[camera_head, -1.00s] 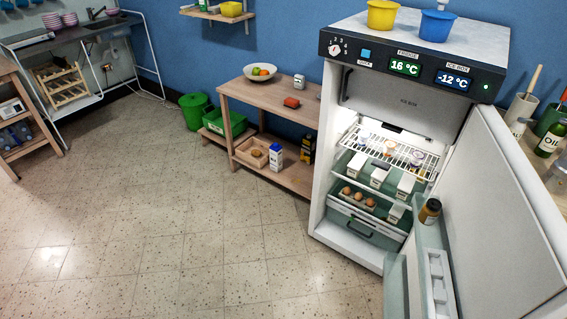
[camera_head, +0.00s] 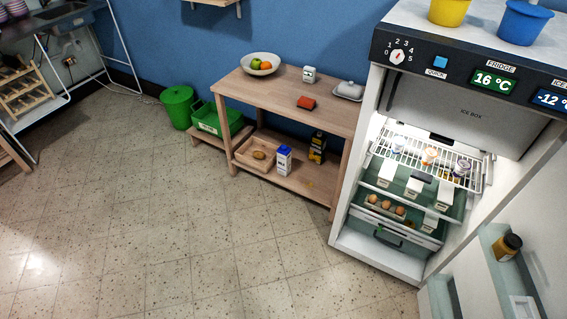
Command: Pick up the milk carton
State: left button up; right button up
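A white and blue milk carton (camera_head: 284,160) stands upright on the lower shelf of the wooden shelf unit (camera_head: 297,176), near its front edge. It is right of a shallow wooden tray (camera_head: 247,157) and left of a dark and yellow box (camera_head: 317,147). Some white cartons or tubs (camera_head: 386,173) also sit inside the open fridge; their labels are too small to read. Neither of my grippers shows in the head view.
The fridge (camera_head: 378,262) stands open at right, its door swung toward me with a jar (camera_head: 507,246) in it. A green bin (camera_head: 178,107) and green crate (camera_head: 215,120) stand left of the shelf unit. The floor (camera_head: 180,220) in front is clear.

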aim_at(284, 154)
jog(key=z, duration=0.3)
jog(key=i+j+z, duration=0.3)
jog(key=i+j, duration=0.15)
jog(key=j, duration=0.2)
jog(key=i+j+z, duration=0.3)
jog(key=j, duration=0.4)
jog(key=i+j+z, duration=0.15)
jog(key=j, duration=0.25)
jog(key=i, duration=0.05)
